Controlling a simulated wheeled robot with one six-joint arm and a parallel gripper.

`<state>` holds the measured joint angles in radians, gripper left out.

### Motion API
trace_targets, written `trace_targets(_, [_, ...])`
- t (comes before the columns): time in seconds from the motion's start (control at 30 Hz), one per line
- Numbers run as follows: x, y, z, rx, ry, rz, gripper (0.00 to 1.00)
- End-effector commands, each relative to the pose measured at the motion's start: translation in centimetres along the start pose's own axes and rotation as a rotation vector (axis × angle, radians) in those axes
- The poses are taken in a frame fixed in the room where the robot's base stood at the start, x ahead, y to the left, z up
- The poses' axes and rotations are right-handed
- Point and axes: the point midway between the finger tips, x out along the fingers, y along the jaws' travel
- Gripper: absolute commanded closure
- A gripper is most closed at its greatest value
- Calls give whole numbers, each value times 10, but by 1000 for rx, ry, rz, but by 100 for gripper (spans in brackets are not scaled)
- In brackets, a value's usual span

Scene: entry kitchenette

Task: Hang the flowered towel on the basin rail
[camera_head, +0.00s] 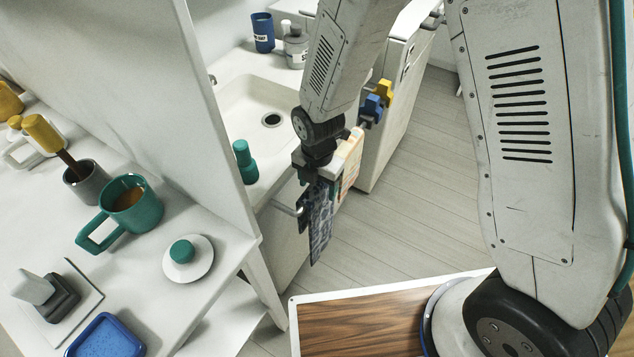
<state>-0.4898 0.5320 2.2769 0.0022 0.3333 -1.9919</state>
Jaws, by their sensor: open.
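A dark blue towel with a pale, flower-like pattern (320,225) hangs down in front of the basin cabinet, directly below my gripper (312,184). My gripper is open and points down at the towel's top edge. The wrist covers much of that edge, so I cannot tell whether the fingers touch the cloth. A short part of the basin rail (290,209) shows at the cabinet front, left of the towel. The towel's top is by the rail, but how it lies over it is hidden.
A cream cloth with orange marks (350,160) hangs just right of my gripper. Blue and yellow items (378,98) are farther along. A green bottle (244,162) stands by the basin (248,105). A partition (190,100) and mug shelf are left; floor is clear right.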

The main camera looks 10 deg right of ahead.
Motion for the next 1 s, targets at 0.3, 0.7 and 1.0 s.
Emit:
trace_targets(0.3, [-28,1,0,0,-2,4,35])
trace_targets(0.7, [-80,1,1,0,-1,2,35])
trace_targets(1.0, [-111,1,1,0,-1,3,35])
